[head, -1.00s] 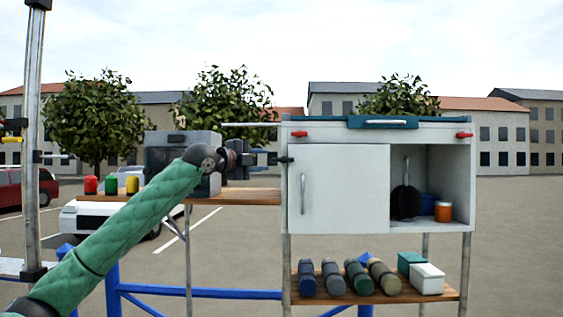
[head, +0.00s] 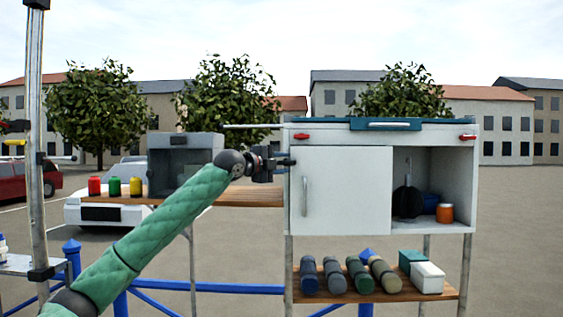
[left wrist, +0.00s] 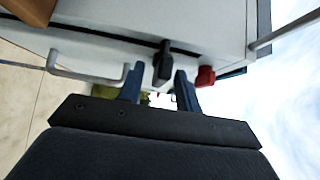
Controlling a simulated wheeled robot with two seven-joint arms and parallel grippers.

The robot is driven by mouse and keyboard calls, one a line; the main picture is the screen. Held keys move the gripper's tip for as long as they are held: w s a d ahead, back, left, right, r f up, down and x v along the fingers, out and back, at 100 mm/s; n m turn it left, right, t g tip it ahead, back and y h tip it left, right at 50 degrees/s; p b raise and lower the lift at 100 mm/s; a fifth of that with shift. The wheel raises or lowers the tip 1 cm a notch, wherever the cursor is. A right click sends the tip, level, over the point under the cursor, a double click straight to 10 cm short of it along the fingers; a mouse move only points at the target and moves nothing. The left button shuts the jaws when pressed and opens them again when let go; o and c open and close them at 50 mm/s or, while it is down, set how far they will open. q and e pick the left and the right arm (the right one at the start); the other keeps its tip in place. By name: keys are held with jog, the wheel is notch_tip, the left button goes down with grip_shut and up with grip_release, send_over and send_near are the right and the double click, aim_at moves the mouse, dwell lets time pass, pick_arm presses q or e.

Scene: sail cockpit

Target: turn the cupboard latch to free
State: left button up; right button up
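The cupboard (head: 340,134) is a white cabinet with a white door (head: 345,190) on its left half. The cupboard latch (left wrist: 163,62) is a small dark lever on the cabinet's face, close to the door's edge, in the left wrist view. In the head view the latch is mostly hidden at the gripper's tips. My left gripper (head: 285,167) is at the door's upper left edge. In the left wrist view its two fingers (left wrist: 159,86) are apart, with the latch in line with the gap between them. I cannot tell whether they touch it. My right gripper is not in view.
A bar handle (head: 304,196) is on the door, and a red knob (head: 301,136) sits above it. The right compartment holds an orange jar (head: 445,212). A wooden side shelf (head: 250,196) carries a grey box (head: 185,165). Several rolls lie on the lower shelf (head: 440,288).

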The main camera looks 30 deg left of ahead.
pick_arm(q)
grip_shut()
jog(key=shift+f, duration=0.1)
